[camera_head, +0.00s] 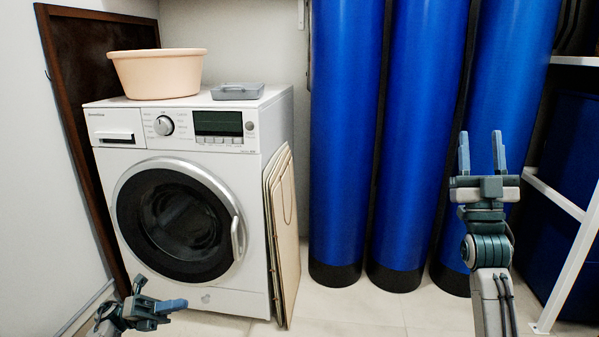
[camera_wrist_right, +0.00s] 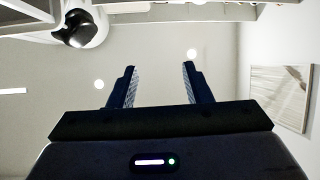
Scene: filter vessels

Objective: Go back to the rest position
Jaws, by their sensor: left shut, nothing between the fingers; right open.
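My right gripper (camera_head: 482,152) points upward in front of the blue filter vessels, with its two fingers apart and nothing between them. In the right wrist view its open fingers (camera_wrist_right: 148,88) point toward the pale ceiling. My left gripper (camera_head: 172,305) is low at the bottom left, in front of the washing machine's lower edge. Its fingers are together and hold nothing. Three tall blue filter vessels (camera_head: 345,130) with black bases stand on the floor at the middle and right.
A white washing machine (camera_head: 250,155) carries a peach basin (camera_head: 157,75) and a grey box (camera_head: 238,92). Thin boards (camera_head: 287,235) lean on its right side. A white shelf frame (camera_head: 570,260) stands at the far right. The tiled floor (camera_head: 365,312) is clear in the middle.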

